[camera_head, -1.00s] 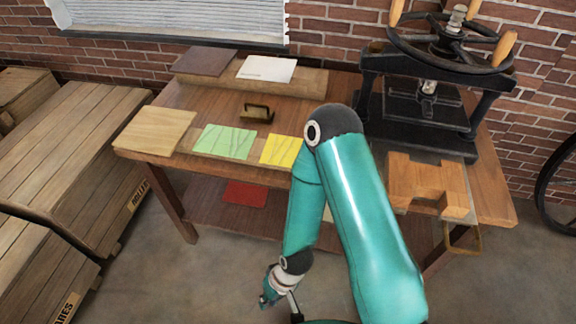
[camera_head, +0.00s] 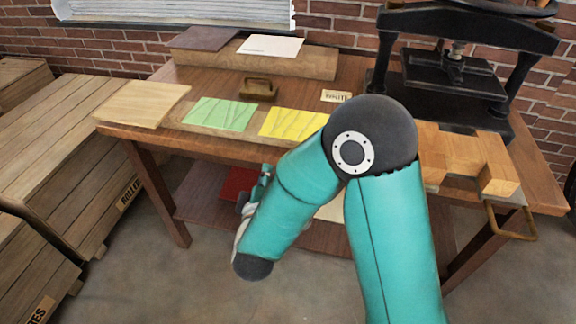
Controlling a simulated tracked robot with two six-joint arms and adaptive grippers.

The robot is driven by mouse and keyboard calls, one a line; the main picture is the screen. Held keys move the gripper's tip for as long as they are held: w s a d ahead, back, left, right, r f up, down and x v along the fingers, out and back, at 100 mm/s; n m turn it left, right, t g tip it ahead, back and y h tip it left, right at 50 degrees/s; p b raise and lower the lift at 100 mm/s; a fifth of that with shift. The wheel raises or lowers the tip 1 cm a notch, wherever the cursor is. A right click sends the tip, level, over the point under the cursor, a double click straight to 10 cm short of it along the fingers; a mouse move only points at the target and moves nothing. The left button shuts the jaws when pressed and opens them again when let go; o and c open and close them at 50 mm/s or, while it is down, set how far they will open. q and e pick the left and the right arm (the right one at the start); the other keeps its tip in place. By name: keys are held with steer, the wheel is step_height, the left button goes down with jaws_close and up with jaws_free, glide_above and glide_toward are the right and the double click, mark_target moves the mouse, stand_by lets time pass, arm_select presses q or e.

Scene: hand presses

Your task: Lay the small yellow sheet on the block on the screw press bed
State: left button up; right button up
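The small yellow sheet (camera_head: 291,122) lies flat near the table's front edge, right of a green sheet (camera_head: 222,113). The black screw press (camera_head: 497,60) stands at the back right, its top cut off by the frame. A notched wooden block (camera_head: 470,156) sits in front of it; I see no block clearly on the press bed, part of which my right arm hides. My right gripper (camera_head: 264,180) shows small and partly hidden behind my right forearm, in front of the lower shelf and below the tabletop. Its opening is unclear. My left gripper is out of view.
A light board (camera_head: 145,103) lies at the table's left corner. A brass handle piece (camera_head: 259,89) and a small label (camera_head: 336,96) lie behind the sheets. A raised ledge holds a white sheet (camera_head: 270,45). Wooden crates (camera_head: 60,140) stand at left.

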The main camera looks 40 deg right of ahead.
mark_target(295, 134)
steer(key=s+d+r+g+h+b, duration=0.1)
steer(key=s+d+r+h+b, duration=0.1)
steer(key=s+r+h, duration=0.2)
steer(key=shift+n, duration=0.4)
steer(key=b+x, duration=0.1)
steer(key=x, duration=0.6)
steer(key=shift+w+d+b, duration=0.15)
steer(key=shift+b, duration=0.2)
steer(key=shift+w+d+r+p, duration=0.15)
steer(key=shift+w+d+p, duration=0.25)
steer(key=shift+p, duration=0.25)
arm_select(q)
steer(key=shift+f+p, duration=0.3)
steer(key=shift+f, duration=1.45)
arm_select(e)
steer(key=shift+x, duration=0.8)
jaws_close()
